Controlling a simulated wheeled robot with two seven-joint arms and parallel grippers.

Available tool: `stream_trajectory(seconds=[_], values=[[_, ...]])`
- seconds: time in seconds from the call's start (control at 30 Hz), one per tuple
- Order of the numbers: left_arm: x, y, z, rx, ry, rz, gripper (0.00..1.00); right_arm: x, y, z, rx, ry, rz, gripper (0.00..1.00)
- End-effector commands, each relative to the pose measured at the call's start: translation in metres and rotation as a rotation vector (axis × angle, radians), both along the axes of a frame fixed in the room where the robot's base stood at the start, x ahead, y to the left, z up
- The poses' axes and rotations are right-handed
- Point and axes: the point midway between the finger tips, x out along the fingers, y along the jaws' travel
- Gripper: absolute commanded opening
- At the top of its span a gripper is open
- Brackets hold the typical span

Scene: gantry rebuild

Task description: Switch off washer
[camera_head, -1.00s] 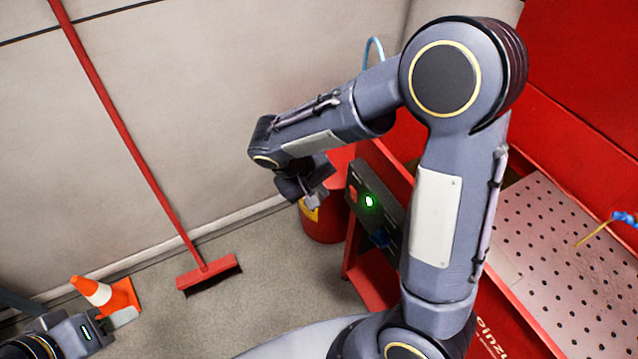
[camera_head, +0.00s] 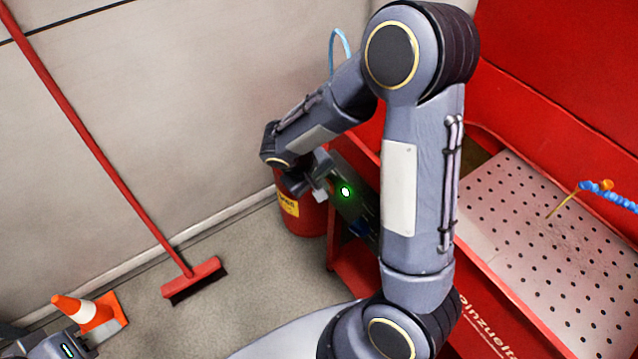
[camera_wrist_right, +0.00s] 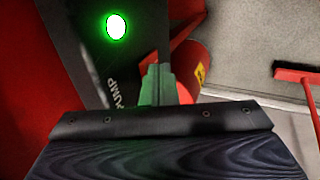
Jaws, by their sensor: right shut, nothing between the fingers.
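The red parts washer (camera_head: 480,310) stands at the right with a dark control box (camera_head: 352,209) on its side. A green lamp (camera_head: 345,191) on the box is lit; it also glows in the right wrist view (camera_wrist_right: 116,26), above the printed word "PUMP". My right gripper (camera_head: 321,190) is shut and empty, close to the box's left end. In the right wrist view its closed fingers (camera_wrist_right: 158,84) point at the lower part of the panel; whether they touch it I cannot tell. No switch shows clearly; the gripper covers that end. My left gripper (camera_head: 84,346) is partly in view at bottom left.
A red bin (camera_head: 302,217) stands behind the box, close to my right gripper. A broom (camera_head: 195,280) leans on the wall. The washer's perforated tray (camera_head: 540,230) is at right. Floor between is clear.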

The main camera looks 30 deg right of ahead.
Motion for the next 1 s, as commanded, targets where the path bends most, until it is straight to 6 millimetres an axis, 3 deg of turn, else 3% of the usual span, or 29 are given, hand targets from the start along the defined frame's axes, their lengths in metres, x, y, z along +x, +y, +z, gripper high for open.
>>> stream_trajectory(seconds=[0.07, 0.7, 1.0], values=[[0.000, 0.000, -0.010, 0.000, 0.000, 0.000, 0.36, 0.001, -0.009, -0.001, 0.004, -0.006, -0.006, 0.00], [0.000, 0.000, 0.005, 0.000, 0.000, 0.000, 0.36, 0.001, -0.007, 0.018, 0.002, -0.002, -0.001, 0.00], [0.000, 0.000, 0.004, 0.000, 0.000, 0.000, 0.36, 0.001, -0.006, 0.018, 0.003, 0.000, -0.001, 0.00]])
